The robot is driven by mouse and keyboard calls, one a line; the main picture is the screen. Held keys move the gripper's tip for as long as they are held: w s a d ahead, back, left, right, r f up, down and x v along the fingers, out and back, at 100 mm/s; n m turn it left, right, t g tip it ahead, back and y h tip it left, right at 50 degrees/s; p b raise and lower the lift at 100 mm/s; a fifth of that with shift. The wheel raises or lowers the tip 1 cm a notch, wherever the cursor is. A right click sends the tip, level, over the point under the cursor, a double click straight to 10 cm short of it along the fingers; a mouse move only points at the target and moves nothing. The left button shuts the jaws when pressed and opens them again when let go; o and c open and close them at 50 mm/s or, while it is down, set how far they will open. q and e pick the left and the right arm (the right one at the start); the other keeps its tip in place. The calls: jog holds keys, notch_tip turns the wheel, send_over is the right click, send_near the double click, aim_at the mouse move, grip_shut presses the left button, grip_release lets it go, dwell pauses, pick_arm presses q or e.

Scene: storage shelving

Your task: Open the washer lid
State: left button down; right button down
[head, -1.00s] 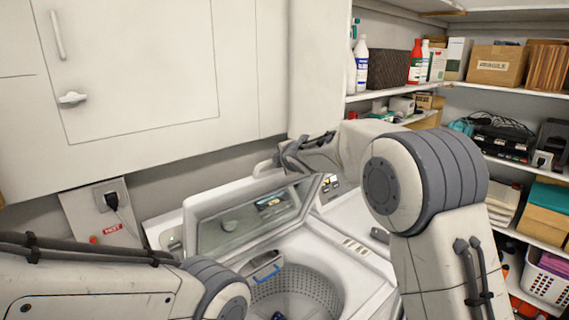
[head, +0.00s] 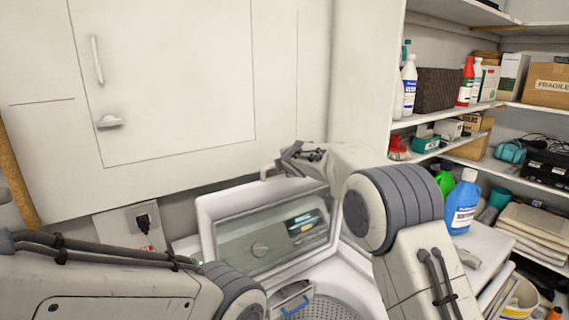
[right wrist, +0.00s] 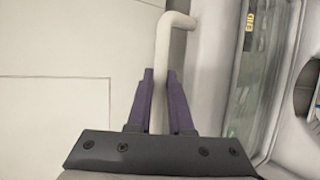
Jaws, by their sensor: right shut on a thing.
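The washer lid (head: 203,228), a white frame around a clear window, stands raised at the back of the washer in the head view. Below it the washer drum (head: 345,306) shows in part, cut off by the bottom edge. My right gripper (head: 292,160) is at the lid's upper edge. In the right wrist view its purple fingers (right wrist: 161,95) are closed around the white lid handle (right wrist: 166,50), with part of the lid frame (right wrist: 215,75) to the right. My left arm crosses the lower left of the head view, but its gripper is out of view.
A white cabinet (head: 175,90) stands close behind the lid and my right gripper. A power plug (head: 143,222) is in the wall at left. A blue bottle (head: 462,203) and a green bottle (head: 445,180) stand right of my right arm. Filled shelves (head: 460,115) are at right.

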jog(key=shift+w+r, duration=0.1)
jog(key=shift+w, duration=0.3)
jog(key=shift+a, duration=0.1)
jog(key=c, duration=1.1)
grip_release()
jog(key=shift+a, duration=0.1)
jog(key=shift+s+b, duration=0.5)
jog(key=shift+s, duration=0.05)
jog(key=b+v, duration=0.3)
jog(key=v, duration=0.6)
jog(key=shift+s+r+b, duration=0.15)
jog(key=shift+r+b, duration=0.15)
jog(key=shift+b, duration=0.05)
